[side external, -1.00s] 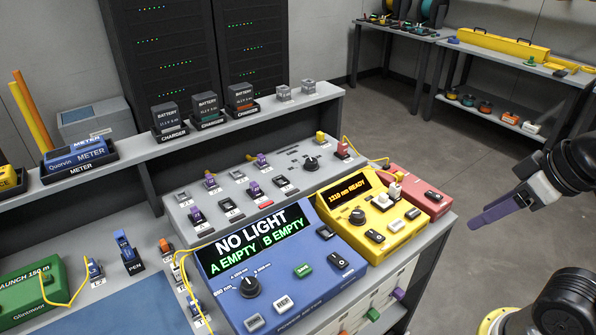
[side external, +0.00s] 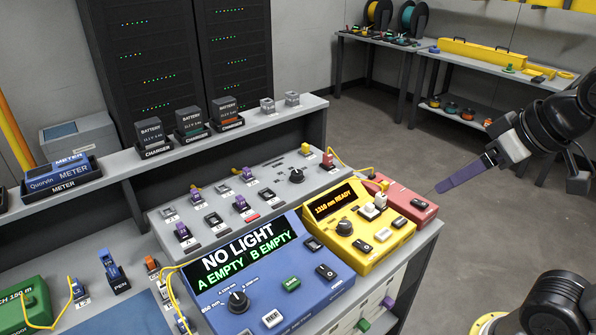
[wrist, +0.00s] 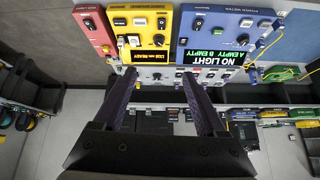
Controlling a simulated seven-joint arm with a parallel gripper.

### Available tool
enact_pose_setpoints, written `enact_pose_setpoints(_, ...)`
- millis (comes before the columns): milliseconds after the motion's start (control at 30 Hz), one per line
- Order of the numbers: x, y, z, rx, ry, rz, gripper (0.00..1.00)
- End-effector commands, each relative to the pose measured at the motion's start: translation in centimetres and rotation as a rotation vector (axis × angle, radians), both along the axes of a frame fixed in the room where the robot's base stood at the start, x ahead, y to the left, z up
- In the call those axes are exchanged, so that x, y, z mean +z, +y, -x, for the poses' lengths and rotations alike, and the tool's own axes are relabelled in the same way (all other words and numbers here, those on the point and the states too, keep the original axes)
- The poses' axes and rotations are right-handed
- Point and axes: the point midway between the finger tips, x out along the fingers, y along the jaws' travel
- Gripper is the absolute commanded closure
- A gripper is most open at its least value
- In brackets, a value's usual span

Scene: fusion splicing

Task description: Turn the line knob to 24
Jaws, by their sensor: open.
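A black knob (side external: 297,175) sits at the right of the grey switch panel (side external: 262,183). Another black knob (side external: 345,228) is on the yellow box, which reads 1310 nm READY, and a third (side external: 238,301) is on the blue power meter. Labels are too small for me to tell which is the line knob or read 24. My gripper (wrist: 160,80) is open and empty, with dark purple fingers. In the side view, one finger (side external: 465,173) shows clearly, in the air right of the bench and touching nothing. The wrist view looks down on the boxes beyond the fingers.
The blue meter (side external: 270,280) reads NO LIGHT, A EMPTY, B EMPTY. The yellow box (side external: 375,240) and red box (side external: 415,205) stand right of it. Yellow cables loop near the meter. Chargers with batteries (side external: 190,122) line the shelf behind.

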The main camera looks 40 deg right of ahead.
Motion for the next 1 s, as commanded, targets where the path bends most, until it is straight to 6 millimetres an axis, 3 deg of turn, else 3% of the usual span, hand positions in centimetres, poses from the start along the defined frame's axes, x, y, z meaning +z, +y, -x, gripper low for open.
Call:
enact_pose_setpoints(100, 3.4, -0.2, -4.6, -0.031, -0.022, -0.008, 0.26)
enact_pose_setpoints(200, 5.3, -0.4, -8.8, -0.056, -0.028, -0.015, 0.26)
enact_pose_setpoints(333, 6.7, -0.6, -14.7, -0.084, -0.025, -0.020, 0.26)
enact_pose_setpoints(467, 6.5, -0.7, -20.8, -0.107, -0.011, -0.024, 0.26)
enact_pose_setpoints(667, 3.4, -0.9, -29.5, -0.132, 0.034, -0.020, 0.26)
enact_pose_setpoints(800, -0.7, -0.9, -34.5, -0.139, 0.082, -0.014, 0.26)
enact_pose_setpoints(900, -4.0, -0.8, -36.7, -0.136, 0.123, -0.007, 0.26)
enact_pose_setpoints(1000, -6.9, -0.8, -37.6, -0.136, 0.167, -0.002, 0.26)
